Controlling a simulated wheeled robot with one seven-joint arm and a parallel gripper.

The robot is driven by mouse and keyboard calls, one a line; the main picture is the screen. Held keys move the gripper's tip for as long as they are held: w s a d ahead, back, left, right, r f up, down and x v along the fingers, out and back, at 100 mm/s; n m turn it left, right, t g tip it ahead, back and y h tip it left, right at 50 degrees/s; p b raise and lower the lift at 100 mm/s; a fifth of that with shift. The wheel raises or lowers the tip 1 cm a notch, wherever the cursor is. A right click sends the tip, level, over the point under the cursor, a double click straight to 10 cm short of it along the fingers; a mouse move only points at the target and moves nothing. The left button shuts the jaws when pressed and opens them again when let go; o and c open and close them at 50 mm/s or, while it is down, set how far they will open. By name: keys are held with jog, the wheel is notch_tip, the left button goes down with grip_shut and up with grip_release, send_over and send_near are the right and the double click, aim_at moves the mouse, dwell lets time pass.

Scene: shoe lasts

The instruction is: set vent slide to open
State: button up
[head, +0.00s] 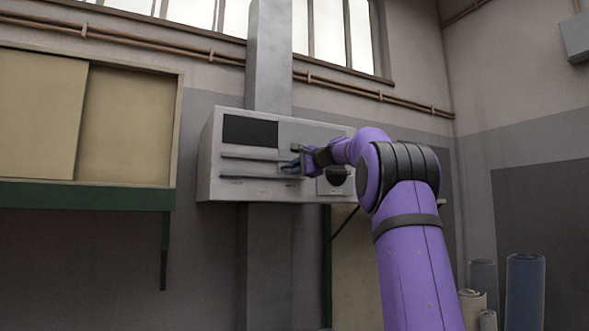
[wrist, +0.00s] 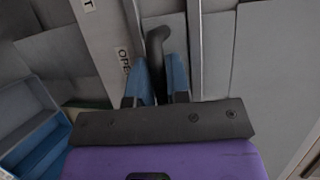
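The vent slide's dark handle (wrist: 156,45) stands up from a slot in the grey control box (head: 208,165). In the wrist view it lies between the two blue fingers of my gripper (wrist: 160,80), which look closed against its sides. An "OPEN" label (wrist: 123,62) is right beside the handle. In the head view my gripper (head: 294,163) is at the box's front, toward the right end of the slots; the handle is too small to make out there.
The box also has a dark panel (head: 250,131) and a dark round knob (head: 338,176) right of my gripper. A cabinet (head: 85,196) hangs at the left. Several rolls (head: 525,290) stand at the lower right. A blue open container (wrist: 35,140) shows in the wrist view.

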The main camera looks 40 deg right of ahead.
jog(key=o, duration=0.3)
jog(key=shift+s+d+f, duration=0.1)
jog(key=shift+d, duration=0.25)
jog(key=shift+o, duration=0.2)
jog(key=shift+a, duration=0.15)
jog(key=shift+s, duration=0.1)
jog(key=v, duration=1)
jog(key=shift+s, duration=0.25)
